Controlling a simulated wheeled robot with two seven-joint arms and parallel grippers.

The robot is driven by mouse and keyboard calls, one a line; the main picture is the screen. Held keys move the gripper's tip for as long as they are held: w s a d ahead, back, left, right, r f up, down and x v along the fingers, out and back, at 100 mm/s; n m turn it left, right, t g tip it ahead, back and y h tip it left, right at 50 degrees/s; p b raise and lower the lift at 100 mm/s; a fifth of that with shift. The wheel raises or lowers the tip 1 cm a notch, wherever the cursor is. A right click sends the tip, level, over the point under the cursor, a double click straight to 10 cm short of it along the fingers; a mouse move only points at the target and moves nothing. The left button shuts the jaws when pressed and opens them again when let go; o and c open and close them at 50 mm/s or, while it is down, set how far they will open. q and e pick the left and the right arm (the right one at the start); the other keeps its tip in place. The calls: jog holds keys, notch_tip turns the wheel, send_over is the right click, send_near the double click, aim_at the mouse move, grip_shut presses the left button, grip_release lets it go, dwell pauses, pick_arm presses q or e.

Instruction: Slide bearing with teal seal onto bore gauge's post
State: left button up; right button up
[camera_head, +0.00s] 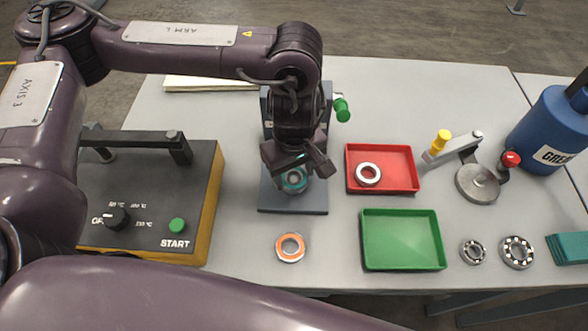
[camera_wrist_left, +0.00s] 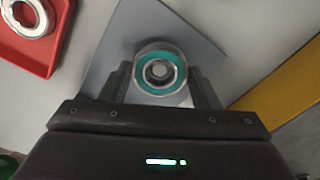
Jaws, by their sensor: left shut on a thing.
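The bearing with the teal seal (camera_head: 294,179) is held by my left gripper (camera_head: 296,172) over the grey base plate of the bore gauge (camera_head: 313,199). In the left wrist view the teal-sealed bearing (camera_wrist_left: 160,71) sits between the two fingers of my left gripper (camera_wrist_left: 162,85), above the gauge plate (camera_wrist_left: 193,38). A round grey end shows inside the bearing's bore, which looks like the post's tip in line with the hole. I cannot tell how far down the post the bearing is. My right gripper is not in view.
A red tray (camera_head: 408,183) holds a white-sealed bearing (camera_head: 368,175). An empty green tray (camera_head: 402,241) stands in front of it. An orange-sealed bearing (camera_head: 290,247) lies on the table. A heater box (camera_head: 207,192) is at left; a blue grease can (camera_head: 548,130) at right.

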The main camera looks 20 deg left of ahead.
pick_arm(q)
jog(key=shift+f+b, duration=0.9)
jog(key=shift+f, duration=0.15)
jog(key=shift+f, duration=0.1)
jog(key=o, duration=1)
jog(key=shift+o, duration=0.4)
jog(key=o, duration=0.3)
